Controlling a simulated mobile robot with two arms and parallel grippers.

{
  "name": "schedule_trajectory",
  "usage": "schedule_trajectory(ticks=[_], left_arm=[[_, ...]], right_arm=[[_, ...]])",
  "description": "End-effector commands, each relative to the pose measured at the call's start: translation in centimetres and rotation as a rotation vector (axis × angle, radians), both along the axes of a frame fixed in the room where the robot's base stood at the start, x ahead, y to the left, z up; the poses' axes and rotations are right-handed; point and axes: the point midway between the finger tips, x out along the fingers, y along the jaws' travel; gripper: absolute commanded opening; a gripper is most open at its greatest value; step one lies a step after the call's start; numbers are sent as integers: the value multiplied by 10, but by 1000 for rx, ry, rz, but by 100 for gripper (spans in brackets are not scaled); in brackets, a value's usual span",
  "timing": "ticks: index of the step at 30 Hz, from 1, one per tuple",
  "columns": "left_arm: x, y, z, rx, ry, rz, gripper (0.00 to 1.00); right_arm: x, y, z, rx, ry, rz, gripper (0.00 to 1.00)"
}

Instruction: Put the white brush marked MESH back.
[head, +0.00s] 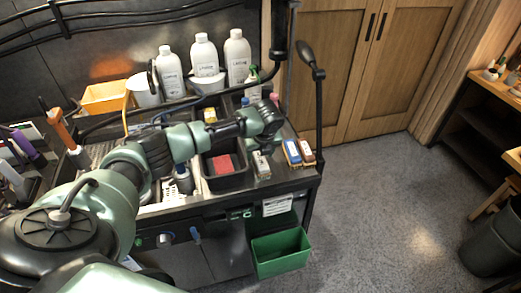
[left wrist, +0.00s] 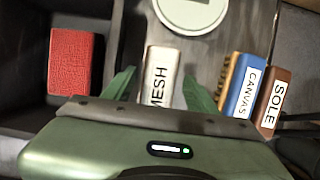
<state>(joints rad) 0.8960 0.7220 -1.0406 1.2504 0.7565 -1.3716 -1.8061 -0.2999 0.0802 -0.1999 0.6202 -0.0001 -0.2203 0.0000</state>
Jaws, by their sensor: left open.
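The white brush marked MESH (left wrist: 158,78) stands on the counter in the left wrist view, its label facing up toward the camera. In the head view it is the pale block (head: 262,166) near the counter's right front edge. My left gripper (left wrist: 159,84) is open, with one green finger on each side of the brush and visible gaps between fingers and brush. In the head view the same gripper (head: 265,122) is over that spot. The blue CANVAS brush (left wrist: 244,90) and brown SOLE brush (left wrist: 272,102) stand to the right. My right gripper is not in view.
A black bin (head: 224,186) holding a red block (left wrist: 75,62) is just left of the MESH brush. A round pale lid-like object (left wrist: 190,10) lies behind it. A black lamp post (head: 319,120) rises at the counter's right end. A green bin (head: 281,252) hangs below.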

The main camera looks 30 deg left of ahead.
Motion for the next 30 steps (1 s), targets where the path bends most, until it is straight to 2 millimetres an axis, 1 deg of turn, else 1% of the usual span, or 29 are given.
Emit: schedule_trajectory(ticks=[5, 12, 15, 18, 23, 30], left_arm=[[-4, -7, 24, -1, -4, -2, 57], [-16, -20, 73, -2, -5, -1, 57], [-20, -25, 90, 0, -5, -1, 57], [-23, -28, 102, -2, -2, -1, 57], [-25, -30, 112, -1, -1, 2, 57], [-26, -31, 113, 0, 0, 1, 57]], right_arm=[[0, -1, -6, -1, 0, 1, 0], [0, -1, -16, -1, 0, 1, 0], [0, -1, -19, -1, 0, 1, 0], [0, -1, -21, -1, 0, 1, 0], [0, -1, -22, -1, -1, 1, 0], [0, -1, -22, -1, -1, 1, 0]])
